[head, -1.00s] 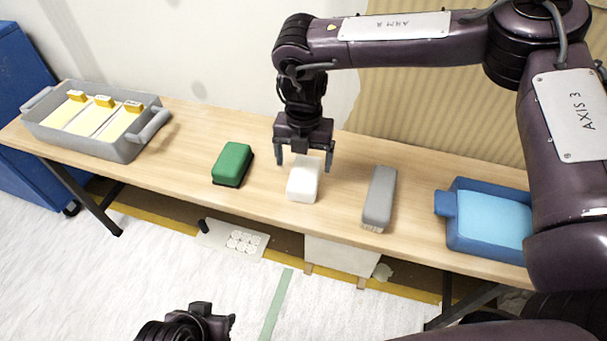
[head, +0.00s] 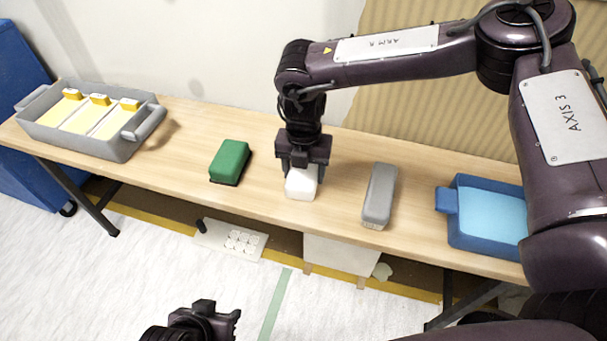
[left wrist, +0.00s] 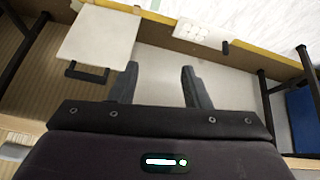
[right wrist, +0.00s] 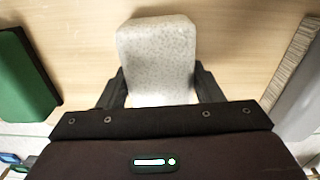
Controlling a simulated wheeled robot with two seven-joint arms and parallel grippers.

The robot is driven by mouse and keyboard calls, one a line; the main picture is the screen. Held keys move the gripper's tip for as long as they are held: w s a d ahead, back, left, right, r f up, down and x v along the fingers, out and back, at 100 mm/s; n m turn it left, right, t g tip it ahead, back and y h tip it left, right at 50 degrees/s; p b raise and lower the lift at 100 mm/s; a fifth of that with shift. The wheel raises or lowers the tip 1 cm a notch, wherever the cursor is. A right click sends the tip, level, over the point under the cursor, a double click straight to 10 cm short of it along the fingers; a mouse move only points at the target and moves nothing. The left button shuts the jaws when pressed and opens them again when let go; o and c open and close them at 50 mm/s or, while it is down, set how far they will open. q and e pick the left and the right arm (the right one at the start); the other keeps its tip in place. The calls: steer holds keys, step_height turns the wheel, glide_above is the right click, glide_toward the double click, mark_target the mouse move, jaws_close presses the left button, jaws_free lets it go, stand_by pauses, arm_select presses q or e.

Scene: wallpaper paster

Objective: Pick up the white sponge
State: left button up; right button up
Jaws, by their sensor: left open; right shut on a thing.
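The white sponge (head: 301,184) stands on the wooden table between a green block and a grey brush. My right gripper (head: 302,172) is down over it and shut on it. In the right wrist view the white sponge (right wrist: 157,55) fills the space between the two fingers, one on each side. It appears to be still at table level. My left gripper (head: 215,318) is low in front of the table, away from the sponge. In the left wrist view its two fingers (left wrist: 157,88) are apart with nothing between them.
A green block (head: 230,160) lies left of the sponge and a grey brush (head: 379,194) to its right. A blue tray (head: 480,246) with light blue content is further right.

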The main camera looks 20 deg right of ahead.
steer(key=shift+r, duration=0.1)
steer(key=shift+r, duration=0.55)
arm_select(q)
steer(key=s+a+r+n+g+y+p, duration=0.1)
steer(key=s+a+g+y+p, duration=0.1)
steer(key=a+p, duration=0.3)
steer(key=shift+s+a+r+g, duration=0.15)
steer(key=shift+a+g, duration=0.25)
steer(key=shift+g, duration=0.2)
arm_select(e)
step_height(320, 180, up, 19)
steer(key=shift+f, duration=0.1)
steer(key=o, duration=0.4)
steer(key=c, duration=0.4)
steer(key=shift+c, duration=0.2)
